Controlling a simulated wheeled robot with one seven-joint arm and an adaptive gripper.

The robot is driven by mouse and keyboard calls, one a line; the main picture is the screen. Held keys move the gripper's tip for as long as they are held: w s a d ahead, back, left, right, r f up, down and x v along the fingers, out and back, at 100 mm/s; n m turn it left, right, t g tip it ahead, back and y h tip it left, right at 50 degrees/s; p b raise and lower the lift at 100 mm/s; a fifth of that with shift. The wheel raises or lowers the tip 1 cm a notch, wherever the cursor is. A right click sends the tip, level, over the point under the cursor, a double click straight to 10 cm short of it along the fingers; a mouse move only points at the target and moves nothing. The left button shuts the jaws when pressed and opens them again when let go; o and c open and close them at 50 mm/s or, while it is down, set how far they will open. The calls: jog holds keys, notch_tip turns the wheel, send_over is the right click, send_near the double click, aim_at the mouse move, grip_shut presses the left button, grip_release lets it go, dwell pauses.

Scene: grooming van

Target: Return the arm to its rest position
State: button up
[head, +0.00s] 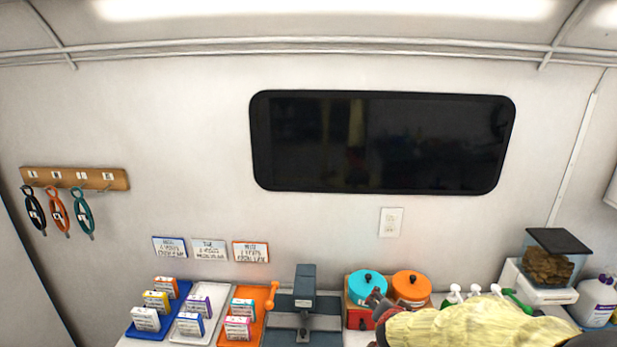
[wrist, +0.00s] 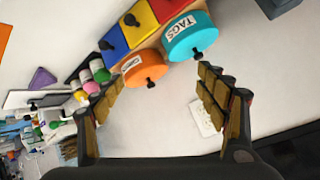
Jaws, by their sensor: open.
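My arm, in a pale yellow cover (head: 480,325), reaches in from the lower right of the head view. My gripper (head: 376,306) is at its left end, in front of the turquoise round container (head: 367,287) and the orange one (head: 411,286). In the wrist view my gripper (wrist: 158,88) is open, with its two fingers wide apart and nothing between them. The turquoise container (wrist: 190,37), marked TAGS, and the orange container (wrist: 143,68) show beyond the fingertips. I cannot tell the exact gap from the gripper to them.
Blue (head: 150,317), white (head: 183,339) and orange (head: 255,327) trays hold small boxes at lower left. A grey press (head: 304,300) stands beside them. A scale with a brown-filled bin (head: 549,265) and white bottle (head: 598,300) stand right. The wall above is clear around the dark window (head: 382,142).

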jog(key=s+a+r+n+g+y+b, duration=0.1)
jog(key=s+a+r+n+y, duration=0.3)
jog(key=s, duration=0.3)
jog(key=s+a+r+n+y, duration=0.1)
jog(key=s+a+r+n, duration=0.1)
jog(key=s+a+r, duration=0.3)
jog(key=s+d+n+g+h, duration=0.1)
jog(key=s+d, duration=0.2)
jog(key=s, duration=0.7)
jog(key=s+d+n+g+h+b, duration=0.1)
jog(key=s+d+g, duration=0.1)
jog(key=s, duration=0.8)
jog(key=shift+s+d+r+n+g, duration=0.3)
jog(key=shift+s+d+r, duration=0.1)
jog(key=shift+r, duration=0.05)
jog(key=shift+c, duration=0.4)
jog(key=shift+c, duration=0.6)
